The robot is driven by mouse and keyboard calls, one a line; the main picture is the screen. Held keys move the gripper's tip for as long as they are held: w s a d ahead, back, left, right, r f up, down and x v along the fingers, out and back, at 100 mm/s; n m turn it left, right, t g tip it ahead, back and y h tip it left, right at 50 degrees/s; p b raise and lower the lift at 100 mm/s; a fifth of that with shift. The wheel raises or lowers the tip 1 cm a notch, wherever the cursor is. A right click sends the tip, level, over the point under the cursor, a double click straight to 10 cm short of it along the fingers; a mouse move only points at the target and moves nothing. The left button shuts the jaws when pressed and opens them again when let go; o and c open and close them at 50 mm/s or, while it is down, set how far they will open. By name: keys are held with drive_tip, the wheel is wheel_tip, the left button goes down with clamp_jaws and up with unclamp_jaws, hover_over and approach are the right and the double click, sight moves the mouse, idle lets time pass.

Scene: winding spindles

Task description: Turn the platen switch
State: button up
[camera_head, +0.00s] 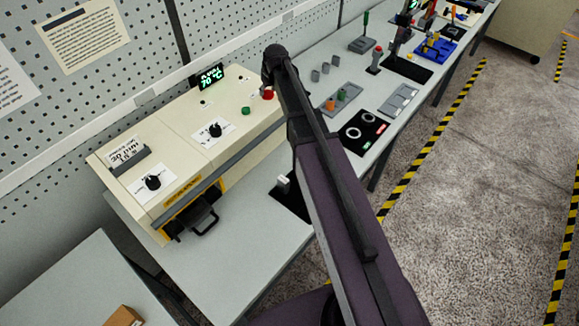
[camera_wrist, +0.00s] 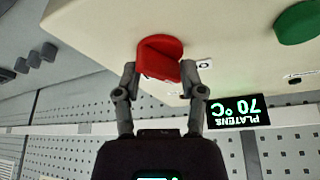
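A red rotary switch (camera_wrist: 159,58) with a raised grip bar sits on the cream face of a machine. It also shows in the head view (camera_head: 268,95), left of my arm's end. My gripper (camera_wrist: 159,72) has one fingertip on each side of the red grip bar, and both appear to touch it. A small white label marked "O" (camera_wrist: 204,65) is beside the switch. The platen display (camera_wrist: 238,110) reads 70 °C in green and also shows in the head view (camera_head: 209,77). My gripper's fingers are not clear in the head view.
A green button (camera_wrist: 298,23) is near the switch. The cream machine (camera_head: 160,135) has black knobs (camera_head: 153,182) (camera_head: 214,130) and a dark handle (camera_head: 205,218) at the front. Several small fixtures line the bench to the right. A pegboard wall (camera_head: 140,50) stands behind.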

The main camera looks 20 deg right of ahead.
drive_tip(key=shift+a+m+h, duration=0.1)
drive_tip(key=shift+m+h, duration=0.4)
drive_tip(key=shift+m, duration=0.8)
drive_tip(key=shift+s+r+p, duration=0.15)
drive_tip(key=shift+r+p, duration=0.25)
drive_tip(key=p+v, duration=1.2)
drive_tip(key=v, duration=0.1)
drive_tip(key=s+f+g+b, duration=0.4)
drive_tip(key=s+f+b, duration=1.5)
drive_tip(key=s, duration=0.5)
drive_tip(key=shift+s+a+f, duration=0.15)
drive_tip(key=shift+a+f, duration=0.05)
drive_tip(key=shift+f, duration=0.75)
